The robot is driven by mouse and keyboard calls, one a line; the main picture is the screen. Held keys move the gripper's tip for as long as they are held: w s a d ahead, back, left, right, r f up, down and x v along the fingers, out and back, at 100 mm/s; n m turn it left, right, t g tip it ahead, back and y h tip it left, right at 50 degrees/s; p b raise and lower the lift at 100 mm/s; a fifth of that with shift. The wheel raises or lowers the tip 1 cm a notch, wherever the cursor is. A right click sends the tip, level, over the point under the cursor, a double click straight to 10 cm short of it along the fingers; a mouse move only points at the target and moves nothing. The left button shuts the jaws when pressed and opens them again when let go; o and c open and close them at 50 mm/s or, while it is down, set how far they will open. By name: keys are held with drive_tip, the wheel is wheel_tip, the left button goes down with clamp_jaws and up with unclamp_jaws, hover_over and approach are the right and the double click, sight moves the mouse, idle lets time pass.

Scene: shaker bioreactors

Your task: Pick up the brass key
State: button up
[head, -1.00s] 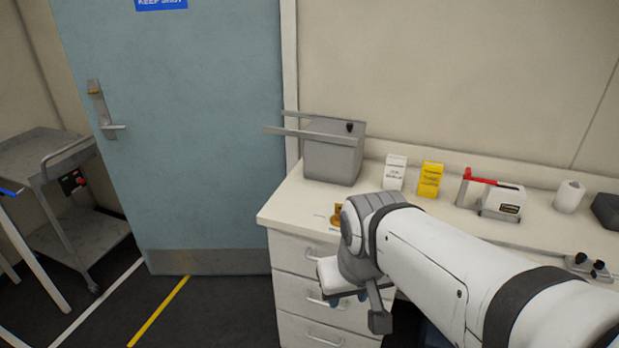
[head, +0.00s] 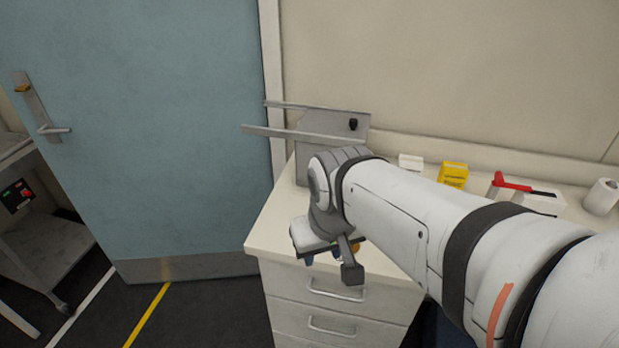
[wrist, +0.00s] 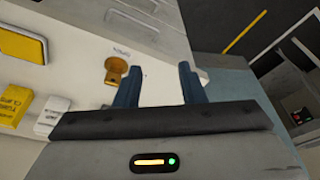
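A small brass-coloured piece, which I take for the brass key (wrist: 116,68), is on the pale counter in the wrist view, near its edge. Its exact shape is hard to make out. In the head view only a bit of brass (head: 355,247) shows beside my wrist; my arm hides the rest. My gripper (wrist: 160,84) is open, its two blue fingers apart with nothing between them. The brass piece lies just left of and beyond the left finger in the wrist view. In the head view my gripper (head: 324,258) is over the counter's front left corner.
A grey metal box (head: 318,128) stands at the counter's back left, partly behind my arm. A white carton (head: 411,162), a yellow carton (head: 453,174) and a red-handled device (head: 540,200) stand along the back. Drawers (head: 330,290) are below; a blue door (head: 160,130) is left.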

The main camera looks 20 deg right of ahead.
drive_tip(key=shift+o, duration=1.4)
drive_tip(key=shift+w, duration=0.25)
drive_tip(key=shift+o, duration=1)
drive_tip(key=w+d+f+m+g, duration=0.1)
drive_tip(key=w+d+f+m, duration=0.1)
drive_tip(key=w+d, duration=0.3)
drive_tip(key=shift+w+d+f+m+g, duration=0.15)
drive_tip(key=shift+w+d+m+g, duration=0.25)
drive_tip(key=shift+w+m, duration=0.5)
drive_tip(key=w+d+f, duration=0.1)
drive_tip(key=d, duration=0.1)
drive_tip(key=w+d+f+m, duration=0.1)
drive_tip(key=w+d, duration=0.1)
drive_tip(key=w+d+f+m+g, duration=0.1)
drive_tip(key=shift+w+d+f+p, duration=0.15)
drive_tip(key=shift+d+f+p, duration=0.15)
drive_tip(key=shift+d+p, duration=0.1)
drive_tip(key=shift+w+d+f, duration=0.1)
drive_tip(key=shift+d+f, duration=0.1)
drive_tip(key=shift+f, duration=0.1)
drive_tip(key=shift+w+a+f+p, duration=0.15)
drive_tip(key=shift+f, duration=1.75)
drive_tip(key=shift+w+a+f+p, duration=0.15)
drive_tip(key=shift+f, duration=1.7)
